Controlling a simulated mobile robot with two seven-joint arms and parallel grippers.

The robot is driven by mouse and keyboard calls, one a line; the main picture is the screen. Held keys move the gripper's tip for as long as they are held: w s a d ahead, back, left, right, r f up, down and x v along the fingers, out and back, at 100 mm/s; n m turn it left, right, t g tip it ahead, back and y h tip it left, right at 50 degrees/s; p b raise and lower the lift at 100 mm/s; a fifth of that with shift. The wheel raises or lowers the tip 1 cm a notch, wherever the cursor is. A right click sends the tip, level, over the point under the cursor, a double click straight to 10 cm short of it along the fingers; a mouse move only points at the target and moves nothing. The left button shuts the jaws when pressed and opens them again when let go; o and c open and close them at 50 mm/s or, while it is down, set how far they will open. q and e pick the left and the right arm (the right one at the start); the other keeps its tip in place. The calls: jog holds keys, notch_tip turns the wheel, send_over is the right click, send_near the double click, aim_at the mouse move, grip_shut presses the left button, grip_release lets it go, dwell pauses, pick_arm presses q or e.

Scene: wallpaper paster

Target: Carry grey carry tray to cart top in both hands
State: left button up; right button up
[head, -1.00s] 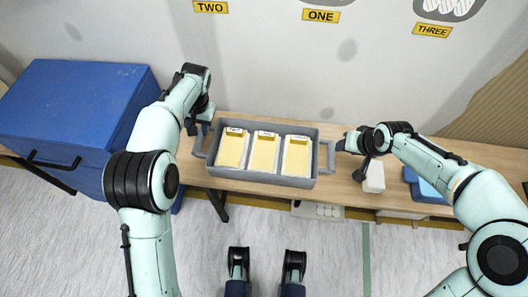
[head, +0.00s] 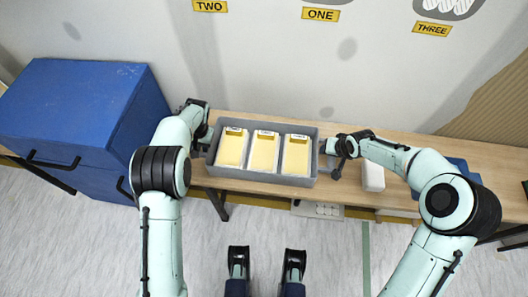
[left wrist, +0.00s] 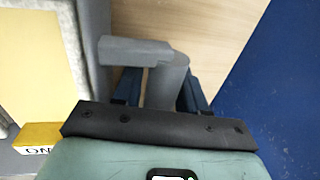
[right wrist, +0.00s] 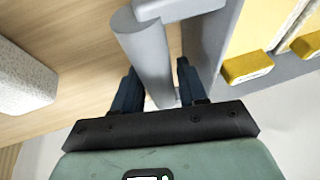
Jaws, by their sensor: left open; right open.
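The grey carry tray (head: 262,180) rests on the wooden table and holds three white-and-yellow packs in a row. My left gripper (head: 204,143) is at the tray's left end. In the left wrist view its open fingers (left wrist: 160,90) stand either side of the left handle (left wrist: 167,75). My right gripper (head: 333,158) is at the tray's right end. In the right wrist view its open fingers (right wrist: 158,88) stand either side of the right handle (right wrist: 150,62). Whether the fingers touch the handles I cannot tell. The cart top is not clearly identifiable.
A large blue cabinet (head: 75,105) stands at the left, against the table (head: 400,152). A white block (head: 373,178) lies right of the tray, with a blue item (head: 458,168) further right. Wall labels (head: 320,15) hang behind. A power strip (head: 318,209) is below the table's front edge.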

pick_arm(q)
jog(key=shift+c, duration=0.3)
pick_arm(e)
jog(key=shift+c, duration=0.2)
pick_arm(q)
grip_shut()
pick_arm(e)
grip_shut()
pick_arm(q)
jog(key=shift+r, duration=0.1)
jog(key=shift+r, duration=0.1)
pick_arm(e)
jog(key=shift+w+r, duration=0.1)
jog(key=shift+r, duration=0.05)
